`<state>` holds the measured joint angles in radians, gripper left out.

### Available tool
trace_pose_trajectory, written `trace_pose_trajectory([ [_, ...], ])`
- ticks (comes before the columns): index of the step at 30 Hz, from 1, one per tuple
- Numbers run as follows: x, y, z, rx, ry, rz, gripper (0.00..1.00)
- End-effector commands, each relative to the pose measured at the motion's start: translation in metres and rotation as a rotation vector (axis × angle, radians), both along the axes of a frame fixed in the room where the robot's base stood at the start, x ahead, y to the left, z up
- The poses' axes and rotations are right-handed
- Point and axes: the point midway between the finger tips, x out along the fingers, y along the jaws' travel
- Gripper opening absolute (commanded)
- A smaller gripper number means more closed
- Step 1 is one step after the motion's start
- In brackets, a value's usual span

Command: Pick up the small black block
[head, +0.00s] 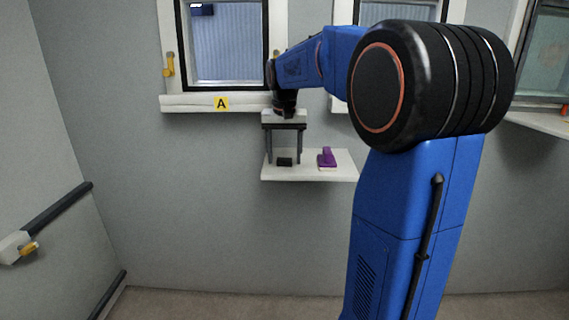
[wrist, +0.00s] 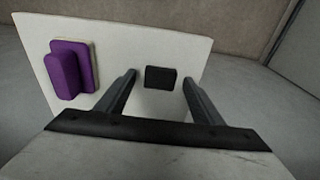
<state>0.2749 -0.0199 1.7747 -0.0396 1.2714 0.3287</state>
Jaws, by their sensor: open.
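The small black block (head: 284,161) lies on a small white wall shelf (head: 340,176), near the shelf's left part. In the wrist view the block (wrist: 160,77) lies on the white shelf surface (wrist: 190,48), between and beyond the two fingertips. My gripper (head: 284,162) points down above the shelf in the head view, its fingers reaching down on either side of the block. In the wrist view my gripper (wrist: 160,78) is open and empty, with a gap between each finger and the block. I cannot tell the exact height of the fingertips above the shelf.
A purple object with a pale base (head: 327,159) sits on the shelf to the right of the block; it also shows in the wrist view (wrist: 72,70). A window sill with a yellow "A" label (head: 221,103) is above left. Dark rails (head: 58,208) run along the left wall.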

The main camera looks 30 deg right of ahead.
Motion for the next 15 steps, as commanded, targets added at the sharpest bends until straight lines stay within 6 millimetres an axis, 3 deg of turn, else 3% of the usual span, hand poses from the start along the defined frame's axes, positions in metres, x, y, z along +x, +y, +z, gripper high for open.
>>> trace_pose_trajectory([
  [1, 0.0000, 0.0000, 0.0001, 0.000, 0.000, 0.000, 0.59],
  [6, 0.0001, 0.0000, 0.0002, 0.000, 0.000, 0.000, 0.18],
  [15, 0.0002, 0.0000, 0.0017, -0.001, -0.001, 0.000, 0.17],
])
